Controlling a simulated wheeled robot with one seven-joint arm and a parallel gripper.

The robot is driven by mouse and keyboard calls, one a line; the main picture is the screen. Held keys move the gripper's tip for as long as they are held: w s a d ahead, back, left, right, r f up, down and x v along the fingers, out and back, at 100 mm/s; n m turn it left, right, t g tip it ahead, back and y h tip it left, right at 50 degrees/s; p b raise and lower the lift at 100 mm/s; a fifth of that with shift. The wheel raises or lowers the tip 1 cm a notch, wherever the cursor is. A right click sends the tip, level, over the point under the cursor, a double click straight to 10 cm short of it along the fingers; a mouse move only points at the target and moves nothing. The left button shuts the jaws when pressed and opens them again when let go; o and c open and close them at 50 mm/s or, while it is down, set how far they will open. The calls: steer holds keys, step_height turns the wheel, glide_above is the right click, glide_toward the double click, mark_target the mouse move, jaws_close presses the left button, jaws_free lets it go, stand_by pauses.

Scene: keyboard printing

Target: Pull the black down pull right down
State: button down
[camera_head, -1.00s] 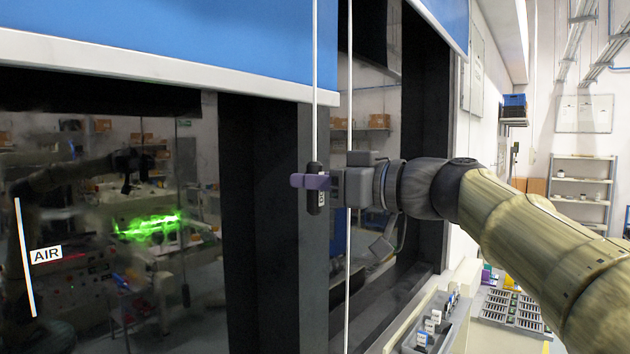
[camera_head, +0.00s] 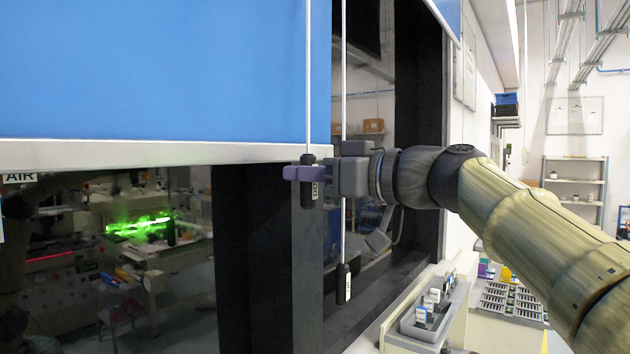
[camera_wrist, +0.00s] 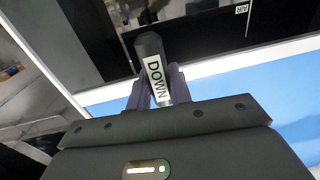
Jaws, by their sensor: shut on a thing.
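The black down pull (camera_head: 309,181) hangs on a thin white cord in the head view. My gripper (camera_head: 306,174) is shut on it, with purple fingers on its sides. In the wrist view the pull (camera_wrist: 151,55) shows a white label reading DOWN, and it sits between my fingers (camera_wrist: 158,88). The blue shutter (camera_head: 160,75) with a white lower rail (camera_head: 150,152) hangs partway down over the dark glass, its rail about level with my gripper.
A second black pull (camera_head: 344,284) hangs lower on another cord to the right. A dark frame post (camera_head: 248,265) stands behind the cords. A grey tray (camera_head: 437,308) with small labelled items is at the lower right.

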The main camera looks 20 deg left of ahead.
step_height(320, 180, down, 32)
steer(key=b, duration=3.5)
steer(key=shift+f, duration=0.15)
steer(key=shift+w+f, duration=0.1)
steer(key=c, duration=1.3)
jaws_free()
steer(key=shift+r, duration=0.2)
steer(key=b+v, duration=0.3)
steer(key=v, duration=1.4)
steer(key=shift+d, duration=0.2)
